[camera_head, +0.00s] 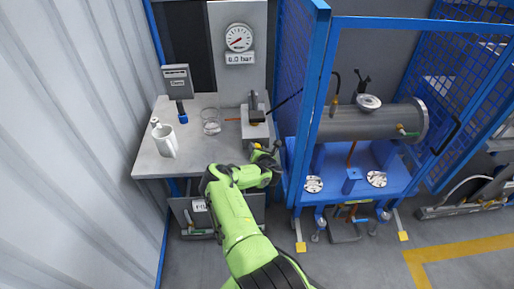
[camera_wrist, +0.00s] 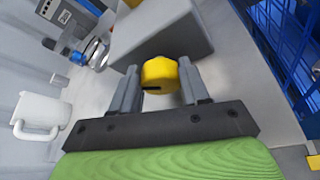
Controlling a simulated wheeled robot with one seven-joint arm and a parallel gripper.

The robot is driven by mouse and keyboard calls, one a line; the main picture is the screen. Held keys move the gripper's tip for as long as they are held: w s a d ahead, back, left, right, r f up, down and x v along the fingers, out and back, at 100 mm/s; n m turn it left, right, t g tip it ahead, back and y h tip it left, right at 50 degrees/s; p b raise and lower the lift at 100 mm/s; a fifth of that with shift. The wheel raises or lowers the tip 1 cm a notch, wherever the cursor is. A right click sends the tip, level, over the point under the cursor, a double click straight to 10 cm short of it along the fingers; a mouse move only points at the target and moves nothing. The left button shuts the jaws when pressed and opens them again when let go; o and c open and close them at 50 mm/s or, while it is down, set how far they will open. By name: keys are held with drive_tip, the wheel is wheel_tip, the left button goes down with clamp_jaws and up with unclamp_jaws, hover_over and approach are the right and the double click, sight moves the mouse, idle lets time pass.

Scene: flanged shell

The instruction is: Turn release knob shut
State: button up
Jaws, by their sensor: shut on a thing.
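The yellow release knob (camera_wrist: 160,73) sits on the near face of the grey pump block (camera_wrist: 160,33). In the wrist view the knob is between my gripper's two fingers (camera_wrist: 159,82), and they are shut on it. A dark slot or mark shows at the knob's lower left edge. In the head view the knob (camera_head: 257,145) is a small yellow spot, and my gripper (camera_head: 264,152) is at the front of the pump block (camera_head: 257,125), partly hidden by my green arm. The gauge (camera_head: 239,38) above the bench has a display that reads 0.0 bar.
A blue mesh cage (camera_head: 300,75) stands close on the right, around a grey cylindrical shell (camera_head: 365,125).

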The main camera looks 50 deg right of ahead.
drive_tip(key=shift+s+d+f+m+t+y, duration=0.1)
drive_tip(key=shift+m+t+y, duration=0.2)
drive_tip(key=shift+m+t, duration=0.6)
drive_tip(key=shift+m, duration=0.4)
drive_tip(key=o, duration=1.1)
drive_tip(key=shift+c, duration=0.2)
drive_tip(key=shift+s, duration=0.1)
